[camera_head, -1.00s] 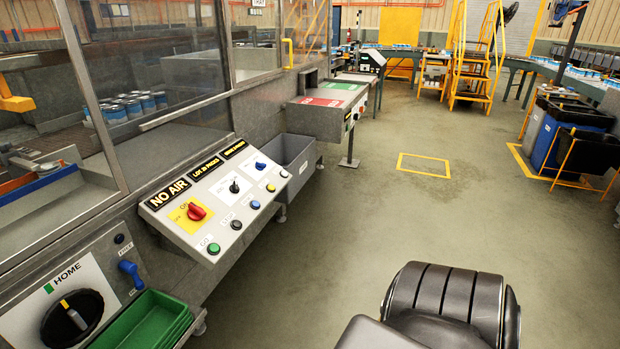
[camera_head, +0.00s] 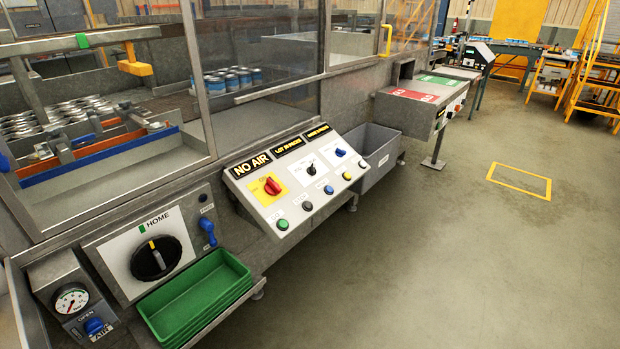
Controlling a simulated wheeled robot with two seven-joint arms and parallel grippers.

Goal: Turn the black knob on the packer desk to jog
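The packer desk (camera_head: 251,190) is a sloped light panel below the glass guard, near the middle of the view. Its small black knob (camera_head: 311,169) sits on a white plate; its label is too small to read. A red knob on a yellow plate (camera_head: 271,186) is to its left, and a blue knob (camera_head: 340,153) is to its right. Round push buttons run along the lower edge, including a green one (camera_head: 282,224). Signs above include NO AIR (camera_head: 250,165). Neither of my grippers is in view.
A large black dial (camera_head: 156,259) under HOME, a green tray (camera_head: 199,299) and a pressure gauge (camera_head: 71,300) stand at the lower left. A grey bin (camera_head: 377,158) is beyond the desk. The floor (camera_head: 440,260) to the right is clear.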

